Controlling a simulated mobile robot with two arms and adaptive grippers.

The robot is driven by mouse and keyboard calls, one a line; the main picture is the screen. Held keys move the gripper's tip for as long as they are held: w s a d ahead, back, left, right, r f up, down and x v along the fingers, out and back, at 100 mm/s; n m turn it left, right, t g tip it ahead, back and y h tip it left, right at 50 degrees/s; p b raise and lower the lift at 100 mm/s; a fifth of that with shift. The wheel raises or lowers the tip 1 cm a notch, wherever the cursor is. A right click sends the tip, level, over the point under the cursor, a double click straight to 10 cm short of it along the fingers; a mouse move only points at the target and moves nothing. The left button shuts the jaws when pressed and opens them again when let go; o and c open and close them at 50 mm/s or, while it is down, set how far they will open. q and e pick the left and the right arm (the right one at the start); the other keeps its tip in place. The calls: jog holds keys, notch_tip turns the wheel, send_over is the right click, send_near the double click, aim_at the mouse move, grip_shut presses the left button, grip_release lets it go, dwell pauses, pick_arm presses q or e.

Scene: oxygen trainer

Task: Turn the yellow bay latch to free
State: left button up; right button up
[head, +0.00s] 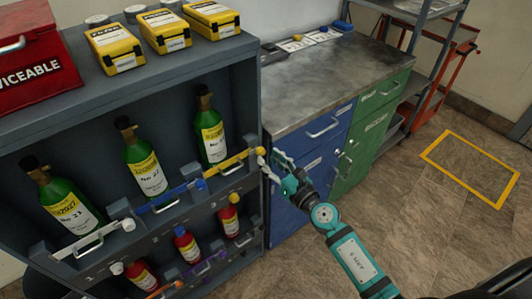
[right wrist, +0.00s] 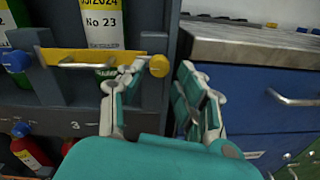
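The yellow bay latch (head: 230,162) is a bar lying across the front of the rightmost upper bay, below the green bottle No 23 (right wrist: 103,25). Its round yellow knob (head: 260,151) is at the right end, near the rack's right edge. In the right wrist view the bar (right wrist: 85,65) lies about level and the knob (right wrist: 159,66) shows between my fingertips. My right gripper (head: 271,159) is open at the knob, one finger on each side in the picture; I cannot tell whether either finger touches it. My left gripper is not in view.
White (head: 100,233) and blue (head: 172,196) latches cross the neighbouring upper bays. Red bottles (head: 186,246) stand below. A cabinet with blue drawers (head: 318,138) stands close on the right of my gripper. Yellow cases (head: 162,31) sit on the rack. Floor on the right is clear.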

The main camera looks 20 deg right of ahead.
aim_at(257, 153)
jog(key=shift+x, duration=1.15)
grip_shut()
